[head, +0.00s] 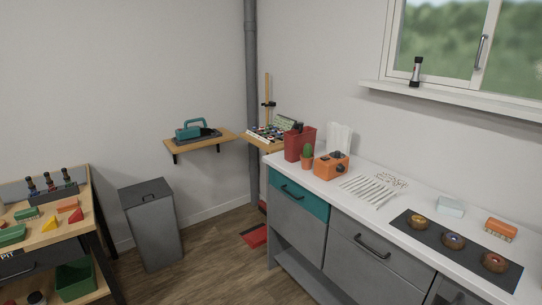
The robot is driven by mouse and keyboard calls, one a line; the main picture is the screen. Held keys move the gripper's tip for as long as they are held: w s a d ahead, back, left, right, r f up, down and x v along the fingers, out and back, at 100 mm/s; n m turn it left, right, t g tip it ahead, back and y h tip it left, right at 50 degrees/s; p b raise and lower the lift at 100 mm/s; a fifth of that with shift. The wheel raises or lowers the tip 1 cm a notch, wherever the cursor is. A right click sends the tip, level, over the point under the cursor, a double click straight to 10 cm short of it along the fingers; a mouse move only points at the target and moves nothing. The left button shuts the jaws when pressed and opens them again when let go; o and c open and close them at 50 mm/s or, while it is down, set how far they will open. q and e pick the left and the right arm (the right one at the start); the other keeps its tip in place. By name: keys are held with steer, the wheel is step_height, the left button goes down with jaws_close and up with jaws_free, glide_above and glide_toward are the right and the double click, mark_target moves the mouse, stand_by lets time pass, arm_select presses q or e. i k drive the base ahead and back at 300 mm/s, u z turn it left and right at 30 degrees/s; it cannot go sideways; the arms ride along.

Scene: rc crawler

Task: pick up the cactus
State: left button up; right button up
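A small green cactus (308,150) stands upright in an orange-brown pot (307,162) on the white countertop (335,200), near its far left end. It is between a dark red container (294,144) behind it and an orange box with black knobs (332,166) to its right. Neither of my grippers shows in the head view.
The counter's front holds a dark mat (430,249) with round pieces, and white rods (368,190) lie farther back. A workbench (95,220) stands at the left, with a grey bin (150,225) beside it.

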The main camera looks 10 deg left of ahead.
mark_target(307, 158)
steer(key=u, duration=0.9)
steer(key=i, duration=1.6)
steer(key=z, duration=0.5)
steer(key=i, duration=1.1)
steer(key=z, duration=1.05)
